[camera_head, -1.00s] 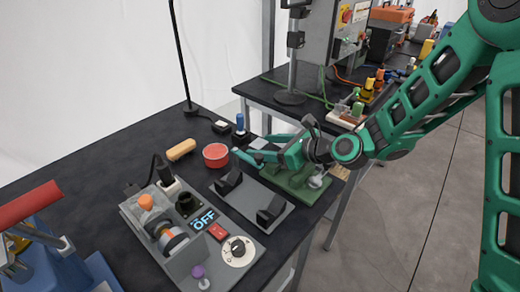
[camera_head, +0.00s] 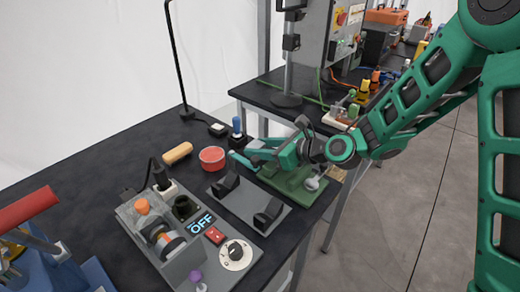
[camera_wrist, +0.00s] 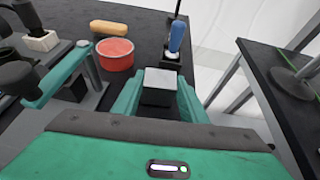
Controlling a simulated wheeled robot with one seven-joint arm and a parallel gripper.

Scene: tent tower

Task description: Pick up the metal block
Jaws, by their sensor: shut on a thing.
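The metal block (camera_wrist: 160,80) shows in the wrist view with a light grey top and a dark front face. It sits between the two teal fingers of my gripper (camera_wrist: 160,98), which are shut on it. In the head view my gripper (camera_head: 254,152) reaches in from the right over the far right part of the black table, and the block is mostly hidden by the fingers. Whether the block touches the table is hard to tell.
A red round container (camera_head: 211,158), an orange-tan bar (camera_head: 177,153) and a blue-handled tool (camera_head: 237,128) stand close by. A green plate (camera_head: 296,188) lies under my wrist. A grey control panel (camera_head: 185,265) is at the front.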

